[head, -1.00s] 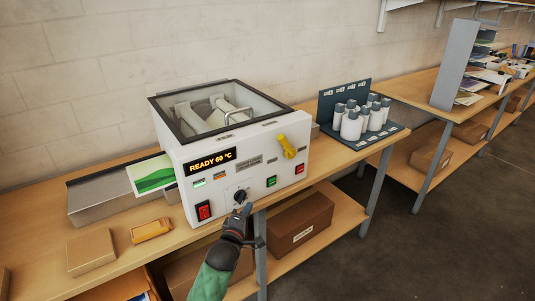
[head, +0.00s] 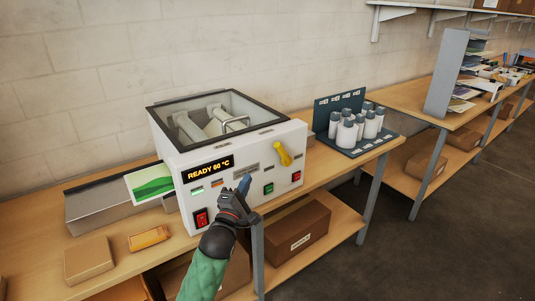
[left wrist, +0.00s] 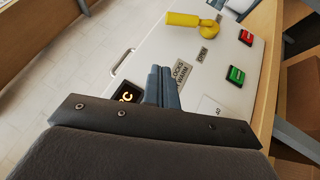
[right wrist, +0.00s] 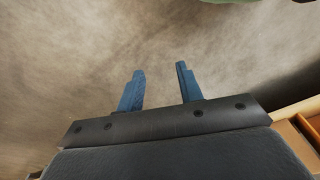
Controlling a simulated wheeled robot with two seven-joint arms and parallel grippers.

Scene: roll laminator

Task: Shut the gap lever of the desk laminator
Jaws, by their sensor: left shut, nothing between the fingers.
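The desk laminator (head: 225,160) is a white box with a clear, dark-framed lid, standing on the wooden bench. Its yellow gap lever (head: 283,153) is on the right part of the front panel, tilted up to the left in the head view. The lever also shows in the left wrist view (left wrist: 190,20), beyond the fingers. My left gripper (head: 244,184) is shut and empty in front of the panel, left of and below the lever, apart from it. It hides the dark knob. My right gripper (right wrist: 160,88) is open and empty, over the floor in the right wrist view.
The display (head: 208,168) reads READY 60 °C. A red switch (head: 201,217), a green button (head: 268,188) and a red button (head: 296,176) are on the panel. A rack of grey-capped bottles (head: 352,130) stands right of the laminator. A sheet (head: 150,184) lies at its left.

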